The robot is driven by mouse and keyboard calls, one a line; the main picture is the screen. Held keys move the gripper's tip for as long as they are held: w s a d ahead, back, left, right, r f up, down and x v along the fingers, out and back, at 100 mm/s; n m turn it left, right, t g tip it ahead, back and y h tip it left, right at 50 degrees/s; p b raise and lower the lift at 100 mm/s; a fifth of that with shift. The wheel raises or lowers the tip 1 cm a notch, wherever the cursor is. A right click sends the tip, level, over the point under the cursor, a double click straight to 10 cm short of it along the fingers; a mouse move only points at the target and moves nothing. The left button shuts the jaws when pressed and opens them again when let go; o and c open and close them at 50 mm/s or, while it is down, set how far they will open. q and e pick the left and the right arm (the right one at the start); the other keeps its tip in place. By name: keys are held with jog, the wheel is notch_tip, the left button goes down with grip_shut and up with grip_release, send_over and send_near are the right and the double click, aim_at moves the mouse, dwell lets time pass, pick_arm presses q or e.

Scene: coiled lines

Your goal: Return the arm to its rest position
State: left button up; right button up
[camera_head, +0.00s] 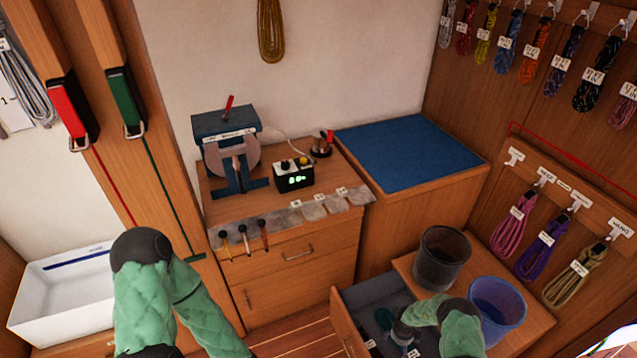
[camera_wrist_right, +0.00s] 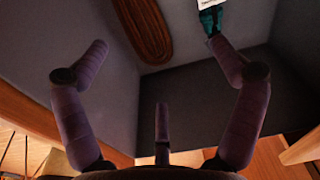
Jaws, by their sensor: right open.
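My right arm reaches in from the bottom of the head view, and its gripper (camera_head: 398,332) is over the open drawer (camera_head: 338,318). In the right wrist view the gripper (camera_wrist_right: 157,45) has its fingers spread wide, with nothing between them. A brown oval thing (camera_wrist_right: 146,28) lies on the grey drawer floor beyond the fingers. A teal thing (camera_wrist_right: 211,20) with a white tag is by the right fingertip; I cannot tell whether they touch. My left arm shows at the lower left of the head view, bent at a dark joint; its gripper is not in view.
A dark bin (camera_head: 441,258) and a blue bin (camera_head: 497,308) stand right of the drawer, close to my right arm. A white tray (camera_head: 62,297) is at the left. A blue-topped cabinet (camera_head: 410,152) is clear. Coiled lines (camera_head: 513,222) hang on the right wall.

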jog(key=s+a+r+n+b, duration=0.1)
jog(key=s+a+r+n, duration=0.1)
jog(key=n, duration=0.3)
jog(key=s+a+r+n+t+b, duration=0.1)
jog(key=s+a+r+n, duration=0.2)
jog(key=a+r+n, duration=0.1)
jog(key=s+a+r+n+b, duration=0.2)
jog(key=a+r+n, duration=0.1)
jog(key=n, duration=0.3)
jog(key=shift+s+a+r+n+t+y, duration=0.15)
jog(key=shift+s+a+r+n, duration=0.05)
jog(key=shift+a, duration=0.2)
jog(key=shift+s+a+r+n+t+y, duration=0.15)
jog(key=shift+a+n, duration=0.05)
jog(key=shift+a, duration=0.15)
jog(key=s+a+r+n+y+b, duration=0.1)
jog(key=s+a+r+n, duration=0.3)
jog(key=s+a+n, duration=0.1)
jog(key=shift+s+a+r+y, duration=0.4)
jog(key=shift+s+a, duration=0.05)
jog(key=shift+s, duration=0.15)
jog(key=shift+o, duration=0.6)
jog(key=s+a+r+n+g+y+b, duration=0.1)
jog(key=s+a+r+n+y, duration=0.1)
jog(key=s+a+r+n, duration=0.3)
jog(key=s, duration=0.3)
jog(key=shift+s+a+r, duration=0.2)
jog(key=shift+r, duration=0.1)
